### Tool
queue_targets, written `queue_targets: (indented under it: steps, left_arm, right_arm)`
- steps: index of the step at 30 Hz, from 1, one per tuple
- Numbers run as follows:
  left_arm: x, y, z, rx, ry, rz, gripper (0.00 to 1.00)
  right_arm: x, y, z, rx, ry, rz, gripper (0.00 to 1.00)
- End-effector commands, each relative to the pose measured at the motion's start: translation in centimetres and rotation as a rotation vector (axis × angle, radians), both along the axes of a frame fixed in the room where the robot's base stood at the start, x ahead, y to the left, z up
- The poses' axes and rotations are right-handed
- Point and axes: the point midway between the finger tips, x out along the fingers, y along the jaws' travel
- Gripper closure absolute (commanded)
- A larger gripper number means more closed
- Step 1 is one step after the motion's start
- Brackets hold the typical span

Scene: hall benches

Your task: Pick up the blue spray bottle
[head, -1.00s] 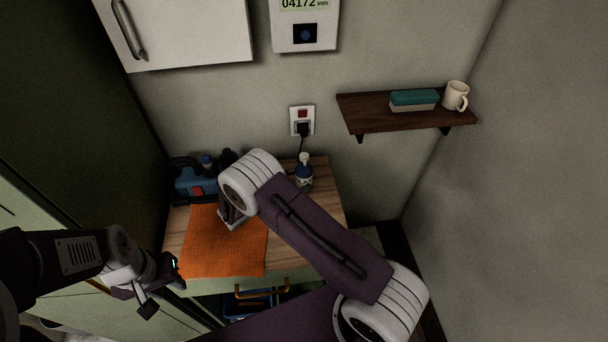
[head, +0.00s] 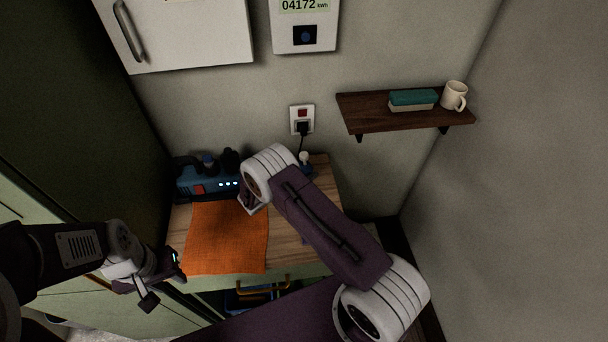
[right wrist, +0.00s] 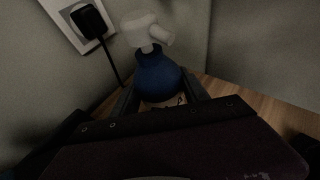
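The blue spray bottle (head: 306,168) stands upright at the back right of the wooden bench top; in the head view my right arm covers most of it. In the right wrist view the bottle (right wrist: 157,76) has a blue body and a white spray head. My right gripper (right wrist: 160,98) has one dark finger on each side of the bottle. It looks open around it, and I see no clear grip; the fingers' lower parts are hidden. My left gripper (head: 163,280) is open and empty, left of the bench.
An orange cloth (head: 226,238) lies on the bench top (head: 288,243). A blue device with lights (head: 208,183) stands at the back left. A wall socket (head: 302,120) with a plugged-in black cord is behind the bottle. A shelf (head: 372,114) holds a mug (head: 454,95) and a teal-topped block (head: 413,99).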

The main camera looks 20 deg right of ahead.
Motion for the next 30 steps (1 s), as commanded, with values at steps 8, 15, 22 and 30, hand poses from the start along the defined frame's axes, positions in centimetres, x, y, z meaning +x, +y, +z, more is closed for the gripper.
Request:
queue_targets:
  steps: [8,15,22,30]
  left_arm:
    - [0.0,0.0,0.0,0.000,0.000,0.000,0.64]
    - [0.0,0.0,-0.9,0.000,0.000,0.000,0.64]
    - [0.0,0.0,-1.5,0.000,0.000,0.000,0.64]
    - [0.0,0.0,-2.3,0.000,0.000,0.000,0.64]
  right_arm:
    - [0.0,0.0,0.2,-0.001,-0.002,0.000,1.00]
    - [0.1,0.0,3.3,0.000,-0.007,0.000,1.00]
    - [-4.5,-1.2,6.8,-0.001,0.000,0.000,1.00]
    - [-9.8,-2.7,10.1,0.000,-0.002,0.000,1.00]
